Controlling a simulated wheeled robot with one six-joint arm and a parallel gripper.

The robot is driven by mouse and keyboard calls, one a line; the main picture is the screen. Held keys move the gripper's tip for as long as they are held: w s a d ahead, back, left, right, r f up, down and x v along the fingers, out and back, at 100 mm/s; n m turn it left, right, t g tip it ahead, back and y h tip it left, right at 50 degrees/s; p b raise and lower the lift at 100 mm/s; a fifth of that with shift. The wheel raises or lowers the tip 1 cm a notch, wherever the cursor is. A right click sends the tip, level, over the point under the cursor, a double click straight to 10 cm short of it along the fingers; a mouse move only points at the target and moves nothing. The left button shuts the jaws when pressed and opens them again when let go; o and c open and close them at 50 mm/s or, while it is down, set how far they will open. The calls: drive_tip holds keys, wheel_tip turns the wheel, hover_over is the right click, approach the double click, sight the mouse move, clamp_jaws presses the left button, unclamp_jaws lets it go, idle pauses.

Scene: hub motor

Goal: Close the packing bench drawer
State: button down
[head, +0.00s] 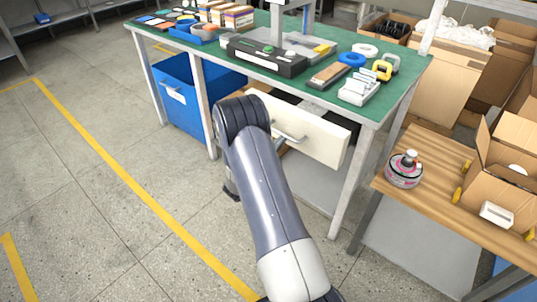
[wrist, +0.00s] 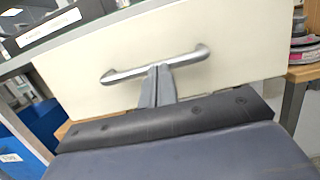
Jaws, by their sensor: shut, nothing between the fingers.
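The packing bench drawer (head: 318,137) has a cream front and stands out from under the green-topped bench (head: 391,90), partly open, with a dark gap behind its top edge. Its grey bar handle (head: 289,136) is partly behind my arm. In the wrist view the drawer front (wrist: 235,60) fills much of the picture, with the handle (wrist: 190,58) across its middle. My gripper (wrist: 158,73) is shut and empty, its fingertips at the middle of the handle. I cannot tell whether they touch it. In the head view my arm hides most of the gripper.
A blue bin (head: 185,105) stands under the bench, left of the drawer. Bench legs (head: 350,185) stand on both sides. A wooden table (head: 430,160) with a round motor part (head: 404,170) and an open carton (head: 500,170) is at right. The floor at left is clear.

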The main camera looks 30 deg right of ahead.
sight(292, 133)
drive_tip(key=b+x, duration=0.1)
drive_tip(key=x, duration=0.2)
drive_tip(key=f+b+x, duration=0.1)
drive_tip(key=x, duration=0.5)
drive_tip(key=shift+d+f+b, duration=0.35)
drive_tip(key=shift+f+b, duration=0.05)
drive_tip(key=shift+f, duration=0.05)
drive_tip(key=shift+w+d, duration=0.15)
drive_tip(key=shift+d, duration=0.15)
drive_tip(key=shift+w+d+r, duration=0.1)
drive_tip(key=shift+d+r, duration=0.05)
drive_tip(key=shift+r, duration=0.1)
drive_tip(key=shift+f, duration=0.1)
drive_tip(key=v, duration=1.4)
drive_tip(key=shift+b, duration=0.3)
